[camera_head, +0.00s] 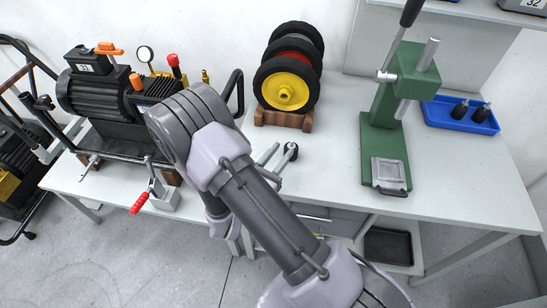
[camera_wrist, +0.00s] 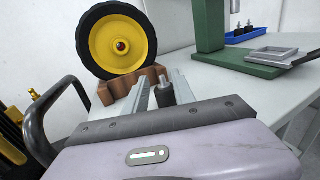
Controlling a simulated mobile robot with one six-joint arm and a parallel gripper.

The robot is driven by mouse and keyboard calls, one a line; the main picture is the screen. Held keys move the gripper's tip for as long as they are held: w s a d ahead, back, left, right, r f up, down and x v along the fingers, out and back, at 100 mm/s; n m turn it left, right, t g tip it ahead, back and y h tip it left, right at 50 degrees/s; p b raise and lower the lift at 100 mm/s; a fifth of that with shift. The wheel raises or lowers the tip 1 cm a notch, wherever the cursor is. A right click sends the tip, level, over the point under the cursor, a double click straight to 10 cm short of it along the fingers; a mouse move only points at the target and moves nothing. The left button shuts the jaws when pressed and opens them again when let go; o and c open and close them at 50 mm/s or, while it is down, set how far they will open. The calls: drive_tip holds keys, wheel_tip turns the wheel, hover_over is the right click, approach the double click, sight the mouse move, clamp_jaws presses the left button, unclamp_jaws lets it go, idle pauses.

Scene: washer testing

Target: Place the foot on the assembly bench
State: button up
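A small black foot with a metal stud (camera_head: 291,151) is just at the fingertips of my gripper (camera_head: 279,158), above or on the near part of the white assembly bench (camera_head: 335,165). In the wrist view the foot (camera_wrist: 165,94) shows between the two grey fingers of my gripper (camera_wrist: 163,90), with its stud pointing up. In the head view a gap shows between the left finger and the foot. The fingers look apart, and I cannot make out firm contact with the foot. Whether its base touches the bench is unclear.
A wooden stand (camera_head: 283,119) with yellow, red and black wheels (camera_head: 287,80) is just behind. A green press (camera_head: 395,120) and a blue tray (camera_head: 460,115) with two similar feet are to the right. A black motor unit (camera_head: 110,95) stands left. Bench between stand and press is clear.

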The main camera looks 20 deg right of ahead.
drive_tip(key=v, duration=0.5)
drive_tip(key=shift+r+p, duration=0.1)
drive_tip(key=shift+p, duration=0.25)
drive_tip(key=s+d+r+m+g, duration=0.6)
drive_tip(key=s+r+m+g, duration=0.15)
drive_tip(key=r+m, duration=0.2)
drive_tip(key=s+r+m+g+y, duration=0.3)
drive_tip(key=s+m+g+y, duration=0.25)
drive_tip(key=s+m, duration=0.35)
drive_tip(key=a+r+m+t+y, duration=0.8)
drive_tip(key=a+r+m+y, duration=0.1)
drive_tip(key=a, duration=0.5)
drive_tip(key=shift+s+a+r+m+t+y, duration=0.2)
drive_tip(key=shift+s+r+m+t+y, duration=0.15)
drive_tip(key=shift+m+y, duration=0.7)
